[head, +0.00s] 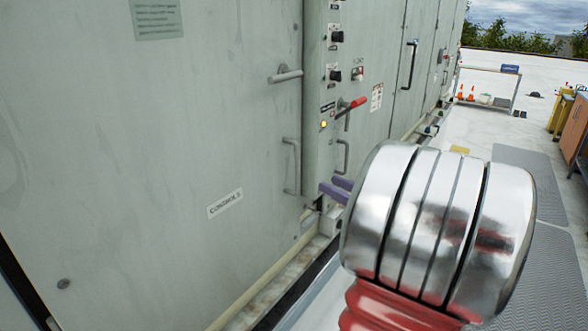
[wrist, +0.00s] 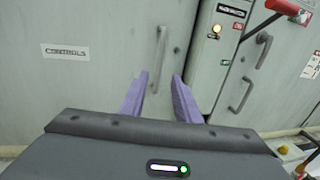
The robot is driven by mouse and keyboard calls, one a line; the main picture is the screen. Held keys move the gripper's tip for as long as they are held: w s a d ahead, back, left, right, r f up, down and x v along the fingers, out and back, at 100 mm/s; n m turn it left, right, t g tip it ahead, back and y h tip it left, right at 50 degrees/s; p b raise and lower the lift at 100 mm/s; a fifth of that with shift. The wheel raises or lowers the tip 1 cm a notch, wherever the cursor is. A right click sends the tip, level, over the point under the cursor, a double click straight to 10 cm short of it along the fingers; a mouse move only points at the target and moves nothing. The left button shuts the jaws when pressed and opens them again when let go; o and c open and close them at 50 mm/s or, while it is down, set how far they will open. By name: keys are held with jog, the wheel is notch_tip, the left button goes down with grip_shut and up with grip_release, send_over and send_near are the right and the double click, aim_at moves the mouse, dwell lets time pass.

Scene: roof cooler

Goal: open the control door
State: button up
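The control door (head: 150,150) is a large pale grey-green panel with a "CONTROLS" label (head: 225,204); it looks shut. The label also shows in the wrist view (wrist: 66,52). A lever handle (head: 285,75) sticks out near the door's right edge, and an upright pull handle (head: 292,167) is below it. My gripper (wrist: 160,75) has two purple fingers, spread apart with nothing between them. In the wrist view the pull handle (wrist: 157,47) appears just beyond and between the fingertips, apparently not touched. In the head view my gripper (head: 337,188) is right of that handle, partly hidden by my arm.
Right of the door is a panel with knobs, a lit amber lamp (head: 323,124), a red-gripped lever (head: 352,106) and another pull handle (head: 342,156). A pale rail (head: 240,308) runs along the cabinet's foot. A cart (head: 488,88) and orange cabinet (head: 574,128) stand farther off, with open roof between.

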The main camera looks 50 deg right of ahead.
jog(key=shift+w, duration=0.15)
send_over(297, 190)
jog(key=shift+w+d, duration=0.25)
dwell(0.8)
jog(key=shift+c, duration=0.6)
grip_shut()
